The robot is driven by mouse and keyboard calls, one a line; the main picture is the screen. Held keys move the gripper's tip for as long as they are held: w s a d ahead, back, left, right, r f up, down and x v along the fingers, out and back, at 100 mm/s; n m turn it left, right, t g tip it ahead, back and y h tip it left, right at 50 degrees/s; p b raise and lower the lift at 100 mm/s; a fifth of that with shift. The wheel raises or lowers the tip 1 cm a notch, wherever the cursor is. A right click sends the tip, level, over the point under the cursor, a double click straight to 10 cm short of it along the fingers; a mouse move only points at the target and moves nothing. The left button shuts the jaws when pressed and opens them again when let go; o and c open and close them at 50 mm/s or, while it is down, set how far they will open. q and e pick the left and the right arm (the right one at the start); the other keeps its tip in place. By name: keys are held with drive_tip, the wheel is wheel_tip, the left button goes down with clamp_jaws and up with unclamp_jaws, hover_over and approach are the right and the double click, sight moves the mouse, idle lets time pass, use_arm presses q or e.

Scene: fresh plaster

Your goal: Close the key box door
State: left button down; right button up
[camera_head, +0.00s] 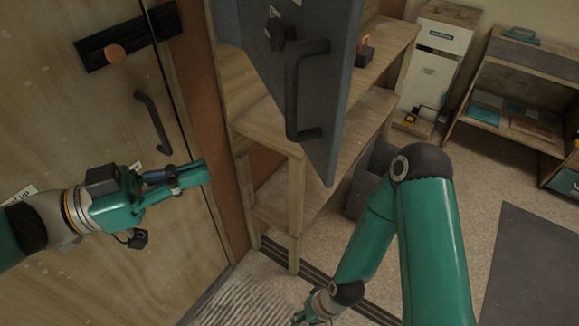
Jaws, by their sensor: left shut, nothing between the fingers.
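The key box door appears to be the dark grey panel (333,70) at the upper middle. It stands swung out over a wooden shelf unit, with a dark bar handle (293,95) on its face and a small knob or lock near its top. The box itself is mostly hidden or out of the picture. My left gripper (203,172) is shut and empty, left of and lower in the picture than the door handle, apart from it. My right gripper (300,317) is low at the bottom edge, partly cut off, away from the door; its fingers are unclear.
The wooden shelf unit (386,50) stands behind the grey panel. A white cabinet (440,40) and another shelf stand at the back right. Carpeted floor lies open at right.

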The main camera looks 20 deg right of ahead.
use_arm(q)
drive_tip(key=s, duration=0.1)
drive_tip(key=p, duration=0.1)
approach(308, 149)
drive_tip(key=shift+m+g, duration=0.3)
drive_tip(key=d, duration=0.6)
drive_tip(key=shift+w+r, duration=0.2)
drive_tip(key=shift+w+d, duration=0.1)
drive_tip(key=shift+d, duration=0.55)
